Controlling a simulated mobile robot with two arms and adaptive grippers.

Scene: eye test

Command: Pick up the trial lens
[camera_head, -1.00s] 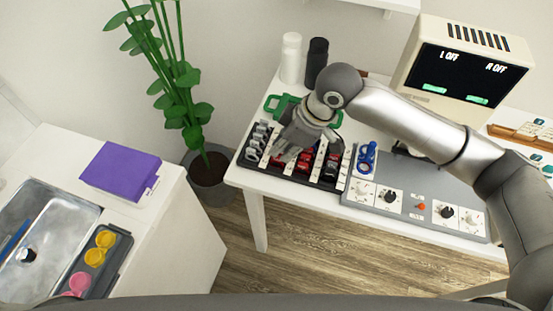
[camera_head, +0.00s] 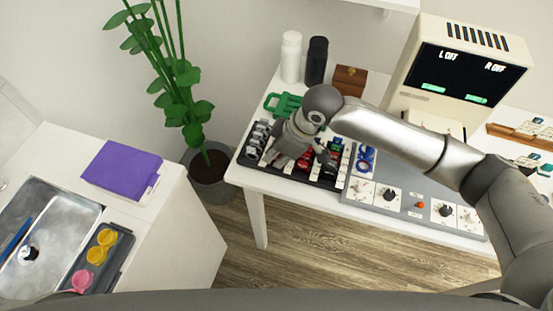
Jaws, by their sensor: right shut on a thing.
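The trial lens tray (camera_head: 300,181) is dark and low, near the left end of the white table. It holds rows of small lenses, with dark-and-silver ones (camera_head: 256,138) at the left and red-rimmed ones (camera_head: 305,161) in the middle. My right gripper (camera_head: 288,157) points down over the tray, low among the lenses, and hides part of the rows. It is shut on a trial lens, which the fingers hide; I cannot tell its colour. My left gripper is not in view.
Near the tray are a green trial frame (camera_head: 283,103), white bottle (camera_head: 291,57), black bottle (camera_head: 316,61), brown box (camera_head: 349,80) and blue ring-shaped item (camera_head: 366,158). A control panel (camera_head: 405,200) and monitor (camera_head: 463,65) stand right. A plant (camera_head: 178,90) is left of the table.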

